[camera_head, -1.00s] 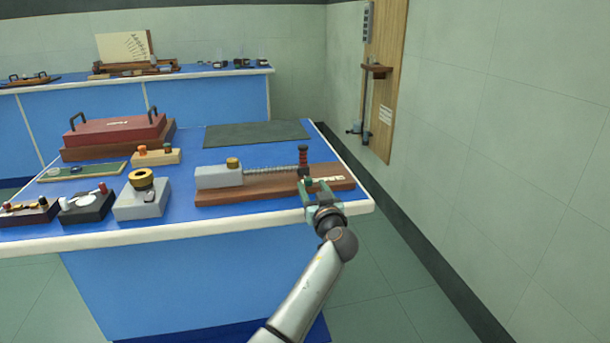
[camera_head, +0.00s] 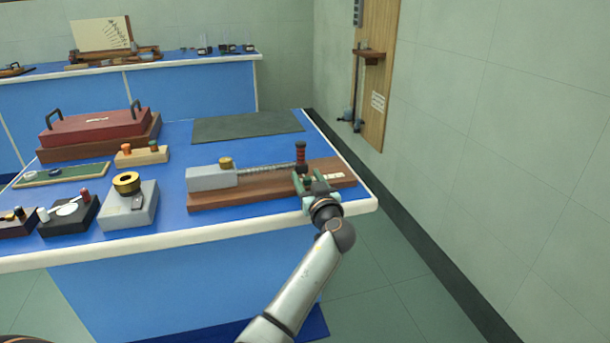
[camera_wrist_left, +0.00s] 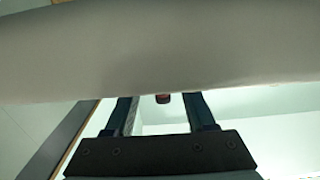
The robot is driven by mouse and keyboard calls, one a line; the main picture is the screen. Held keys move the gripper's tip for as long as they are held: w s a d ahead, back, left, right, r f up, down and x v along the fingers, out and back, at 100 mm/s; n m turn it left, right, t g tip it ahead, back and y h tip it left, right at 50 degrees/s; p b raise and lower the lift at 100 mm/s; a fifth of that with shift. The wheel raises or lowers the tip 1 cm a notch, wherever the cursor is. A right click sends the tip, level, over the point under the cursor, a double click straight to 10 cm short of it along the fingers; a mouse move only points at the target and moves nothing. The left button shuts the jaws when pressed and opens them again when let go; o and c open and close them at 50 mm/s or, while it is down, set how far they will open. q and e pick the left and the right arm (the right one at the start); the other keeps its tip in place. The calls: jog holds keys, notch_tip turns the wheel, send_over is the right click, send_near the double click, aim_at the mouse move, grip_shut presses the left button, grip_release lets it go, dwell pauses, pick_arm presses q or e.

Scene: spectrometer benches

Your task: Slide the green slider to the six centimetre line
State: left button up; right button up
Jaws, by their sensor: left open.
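A wooden board (camera_head: 245,192) lies along the front of the near bench, carrying a grey block (camera_head: 212,178), a spring and an upright post with a red grip (camera_head: 300,152).
Left of the board stand a grey block with a yellow-ringed knob (camera_head: 127,206) and a black box (camera_head: 69,214). Behind are a red lidded case (camera_head: 95,130) and a dark mat (camera_head: 247,126). The bench's right edge is near the gripper; a wall is to the right.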

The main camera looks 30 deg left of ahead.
dwell(0.3)
pick_arm(q)
grip_shut()
dwell(0.3)
dwell(1.0)
